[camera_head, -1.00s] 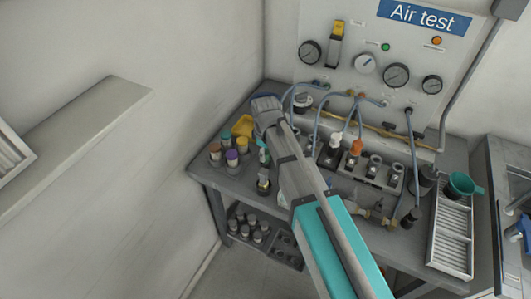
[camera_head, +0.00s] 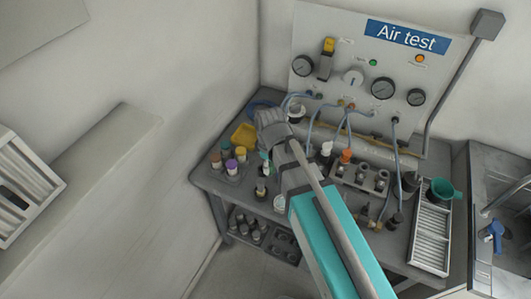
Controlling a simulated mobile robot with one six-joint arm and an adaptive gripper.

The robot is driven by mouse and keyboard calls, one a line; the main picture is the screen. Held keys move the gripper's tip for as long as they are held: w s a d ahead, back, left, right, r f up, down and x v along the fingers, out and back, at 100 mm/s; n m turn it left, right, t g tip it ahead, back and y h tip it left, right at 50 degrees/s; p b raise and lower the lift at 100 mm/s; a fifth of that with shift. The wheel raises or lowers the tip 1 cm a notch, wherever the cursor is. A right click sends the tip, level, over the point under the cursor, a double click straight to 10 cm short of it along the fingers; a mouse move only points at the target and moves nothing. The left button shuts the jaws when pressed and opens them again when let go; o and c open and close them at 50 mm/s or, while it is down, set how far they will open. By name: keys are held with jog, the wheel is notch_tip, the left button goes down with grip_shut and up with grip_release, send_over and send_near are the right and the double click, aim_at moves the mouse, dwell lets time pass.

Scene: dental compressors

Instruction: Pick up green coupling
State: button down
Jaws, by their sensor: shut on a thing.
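My gripper (camera_head: 268,148) points down over the left part of the grey bench (camera_head: 208,182), at the end of my grey and teal arm. It is shut on a small green thing, seemingly the green coupling (camera_head: 264,156), of which only a small part shows at the fingertips. My wrist and forearm hide most of the fingers and the coupling. I cannot tell whether the coupling touches the bench.
Bottles with purple (camera_head: 231,164) and orange-brown caps stand left of my gripper, near a yellow tray (camera_head: 244,136). A dark fitting (camera_head: 261,188) stands in front. A valve block (camera_head: 362,174), hoses and a green funnel (camera_head: 441,190) are to the right. The gauge panel (camera_head: 350,75) rises behind.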

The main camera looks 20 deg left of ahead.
jog(key=shift+s+d+r+p, duration=0.3)
jog(key=shift+s+d, duration=0.2)
jog(key=shift+s, duration=0.2)
jog(key=shift+s+d+r+p, duration=0.25)
jog(key=shift+s+d+r, duration=0.25)
jog(key=shift+s, duration=0.15)
jog(key=shift+s+d+r+p, duration=0.3)
jog(key=shift+s+d, duration=0.2)
jog(key=shift+s, duration=0.2)
jog(key=shift+s, duration=0.1)
